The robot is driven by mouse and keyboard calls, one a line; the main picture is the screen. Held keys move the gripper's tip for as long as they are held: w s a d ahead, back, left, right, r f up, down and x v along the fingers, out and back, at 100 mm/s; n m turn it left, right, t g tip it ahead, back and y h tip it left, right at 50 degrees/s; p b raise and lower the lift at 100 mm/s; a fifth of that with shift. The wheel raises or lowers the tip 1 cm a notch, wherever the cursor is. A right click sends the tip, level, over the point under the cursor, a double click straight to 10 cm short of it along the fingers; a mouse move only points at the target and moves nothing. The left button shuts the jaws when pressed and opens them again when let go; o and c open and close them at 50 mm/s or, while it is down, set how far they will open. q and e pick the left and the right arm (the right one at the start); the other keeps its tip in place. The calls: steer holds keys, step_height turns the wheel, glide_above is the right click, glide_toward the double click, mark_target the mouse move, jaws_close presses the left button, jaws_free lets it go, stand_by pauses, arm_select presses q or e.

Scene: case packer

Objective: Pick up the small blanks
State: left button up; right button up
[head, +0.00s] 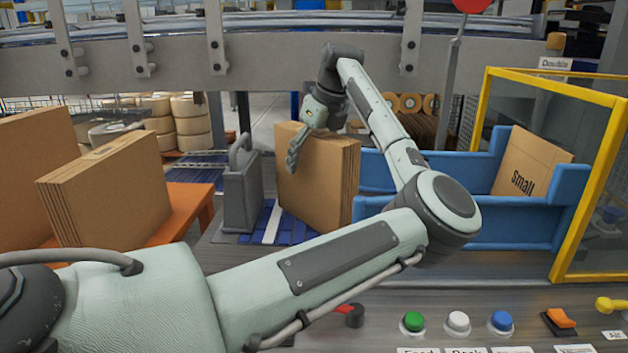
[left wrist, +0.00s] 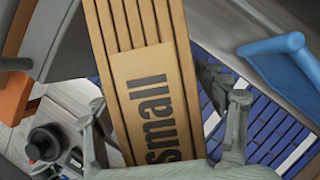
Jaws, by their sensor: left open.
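A stack of brown cardboard blanks (head: 318,182) stands upright on a blue slatted surface with a white stripe (head: 272,222). In the left wrist view the blanks (left wrist: 140,70) carry the word "small" on the edge facing me. My left gripper (head: 312,130) is at the top of this stack, pointing down. In the left wrist view its open fingers (left wrist: 168,122) lie on either side of the stack. I cannot tell whether they touch it. My right gripper is in neither view.
A grey block with a handle (head: 243,190) stands just left of the stack. A blue bin (head: 480,222) holding a board marked "Small" (head: 530,165) is at right, beside a yellow-framed guard (head: 590,195). More blanks (head: 115,190) stand on an orange table (head: 190,205). Buttons line the front panel.

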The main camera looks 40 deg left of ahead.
arm_select(q)
steer(key=shift+c, duration=0.6)
jaws_close()
steer(key=shift+r, duration=0.15)
